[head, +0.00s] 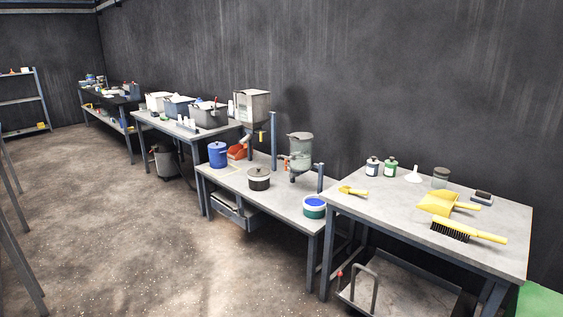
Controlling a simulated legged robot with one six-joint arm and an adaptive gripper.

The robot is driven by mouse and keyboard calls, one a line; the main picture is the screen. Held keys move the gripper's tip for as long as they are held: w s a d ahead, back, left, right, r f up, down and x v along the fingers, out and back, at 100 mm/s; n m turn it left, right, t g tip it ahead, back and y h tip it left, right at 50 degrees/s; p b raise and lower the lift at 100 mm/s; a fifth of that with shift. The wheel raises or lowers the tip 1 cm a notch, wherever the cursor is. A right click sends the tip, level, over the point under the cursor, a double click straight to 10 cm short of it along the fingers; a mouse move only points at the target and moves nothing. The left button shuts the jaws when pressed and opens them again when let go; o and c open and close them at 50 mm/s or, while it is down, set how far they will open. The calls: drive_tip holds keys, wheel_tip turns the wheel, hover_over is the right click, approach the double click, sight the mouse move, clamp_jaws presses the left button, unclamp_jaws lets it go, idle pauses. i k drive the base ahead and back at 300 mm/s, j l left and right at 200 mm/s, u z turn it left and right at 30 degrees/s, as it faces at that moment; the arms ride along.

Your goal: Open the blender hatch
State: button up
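A grey-green, rounded vessel (300,148) with a narrowed bottom is held on a post above the low middle table. It may be the blender. Small orange-red parts (286,160) show at its side. A beige box-shaped hopper (252,107) is held on another post to its left, with a small yellow part (261,137) hanging below it. Which of the two carries the blender hatch, and whether that hatch is open or shut, I cannot tell at this size. My gripper is not in view.
The low table (230,182) holds a blue drum (217,155), a lidded pot (259,178) and a blue-green tub (314,207). The nearer table (385,212) holds a yellow dustpan (438,203), a brush (468,231) and bottles. The floor (130,230) on the left is largely clear.

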sight(297, 135)
drive_tip(key=i+j+u, duration=0.15)
drive_tip(key=i+u, duration=0.25)
drive_tip(key=i, duration=0.4)
drive_tip(key=i+l+u, duration=0.15)
drive_tip(key=i+u, duration=0.2)
drive_tip(key=i, duration=0.45)
drive_tip(key=i+j+z, duration=0.1)
drive_tip(key=i+z, duration=0.25)
drive_tip(key=i+j+z, duration=0.55)
drive_tip(key=z, duration=0.15)
drive_tip(key=i+j+z, duration=0.25)
drive_tip(key=z, duration=0.15)
drive_tip(key=i+j+z, duration=0.45)
drive_tip(key=j+z, duration=0.3)
drive_tip(key=i+j+z, duration=0.15)
drive_tip(key=j+z, duration=0.2)
drive_tip(key=j, duration=0.15)
